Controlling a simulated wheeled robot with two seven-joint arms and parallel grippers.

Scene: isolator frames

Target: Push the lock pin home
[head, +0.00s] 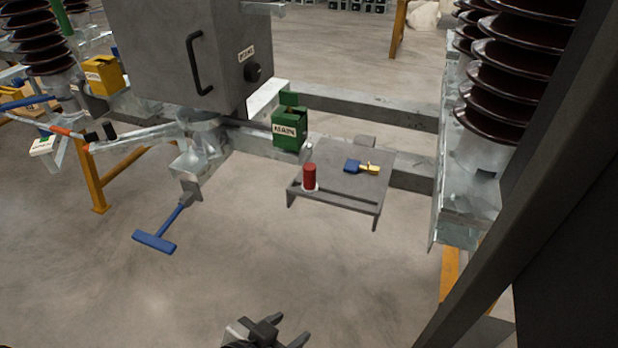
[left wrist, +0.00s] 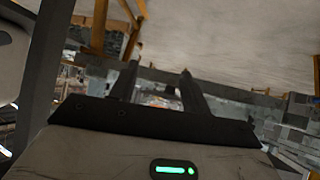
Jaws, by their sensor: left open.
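No part is plainly marked as the lock pin. A green box labelled MAIN (head: 288,131) is fixed on the grey steel beam below the grey cabinet, with a smaller green block on top. A red cylinder (head: 310,177) stands upright in a pale ring at the left front of a small grey shelf (head: 345,205). A blue and yellow piece (head: 361,167) lies on that shelf. My left gripper (head: 290,329) is at the bottom of the head view, open and empty, well in front of the shelf. Its two fingers (left wrist: 158,72) show apart in the left wrist view. My right gripper is not seen.
The grey cabinet (head: 180,50) has a black handle and knob. A blue T-handle (head: 155,241) hangs at left. A yellow box (head: 103,75) sits further left. Dark ribbed insulators (head: 515,60) stand at right, behind a dark post (head: 520,190). The floor before the shelf is clear.

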